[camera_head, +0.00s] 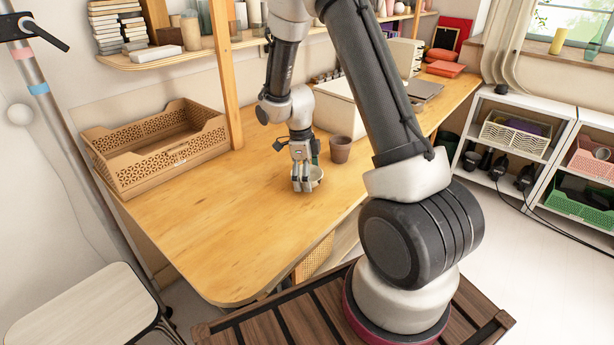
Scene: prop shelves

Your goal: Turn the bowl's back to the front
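A small pale bowl (317,177) sits on the wooden table (235,215), partly hidden behind my gripper. My gripper (302,187) points down at the bowl's left side, with its fingertips low near the tabletop. The fingers overlap the bowl's left part in this view. I cannot tell whether they touch or grip its rim, or how far apart they are. The bowl's markings, if any, are too small to make out.
A brown cup (340,149) stands just behind and right of the bowl, with a green item (315,148) beside it. A wooden lattice crate (160,150) is at the left. A white box (338,108) stands behind. The table's front left is clear.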

